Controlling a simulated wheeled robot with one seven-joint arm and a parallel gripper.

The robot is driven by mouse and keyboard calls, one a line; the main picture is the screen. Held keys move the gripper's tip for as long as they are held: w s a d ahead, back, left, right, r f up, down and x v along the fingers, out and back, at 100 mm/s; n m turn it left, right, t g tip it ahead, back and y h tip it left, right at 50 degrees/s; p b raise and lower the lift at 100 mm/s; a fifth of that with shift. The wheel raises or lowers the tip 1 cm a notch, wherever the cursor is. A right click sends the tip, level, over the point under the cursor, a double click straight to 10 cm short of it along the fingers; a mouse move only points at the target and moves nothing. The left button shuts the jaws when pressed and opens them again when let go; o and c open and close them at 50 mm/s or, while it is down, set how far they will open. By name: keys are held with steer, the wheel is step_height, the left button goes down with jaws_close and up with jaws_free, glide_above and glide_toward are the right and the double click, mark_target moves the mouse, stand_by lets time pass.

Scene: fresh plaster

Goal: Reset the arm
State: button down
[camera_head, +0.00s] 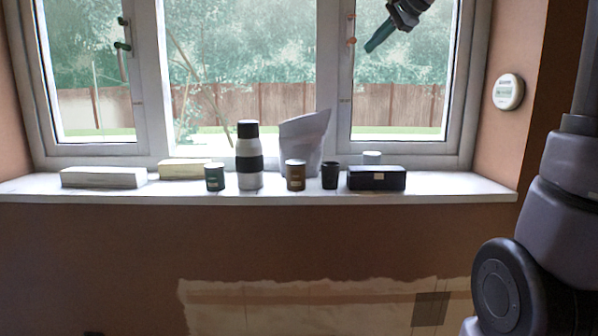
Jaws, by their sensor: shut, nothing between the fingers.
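My gripper (372,45) is at the top right of the head view, in front of the right window pane. Its dark body is partly cut off by the top edge. The teal fingers lie together as one narrow shape pointing down and left, with nothing held. They show high above the windowsill (440,187) and apart from everything on it. My arm's large grey links fill the right edge of the view. The links between them and the gripper are out of frame.
On the sill stand two pale blocks (103,177), a green tin (214,177), a bottle (249,148), a brown tin (295,175), a dark cup (330,176), a black box (377,179) and a tall pale container (302,140). A round thermostat (508,92) is on the right wall.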

steer(key=s+d+f+n+h, duration=0.2)
steer(key=s+f+n, duration=0.1)
steer(key=s+f, duration=0.7)
steer(key=s+d+f+n+g+h, duration=0.1)
steer(key=s+f+n, duration=0.3)
steer(key=s+f, duration=0.6)
steer(key=s+d+h, duration=0.1)
steer(key=s, duration=0.6)
steer(key=shift+s+d+f+g, duration=0.2)
steer(key=shift+d+f+g, duration=0.1)
steer(key=shift+f, duration=0.05)
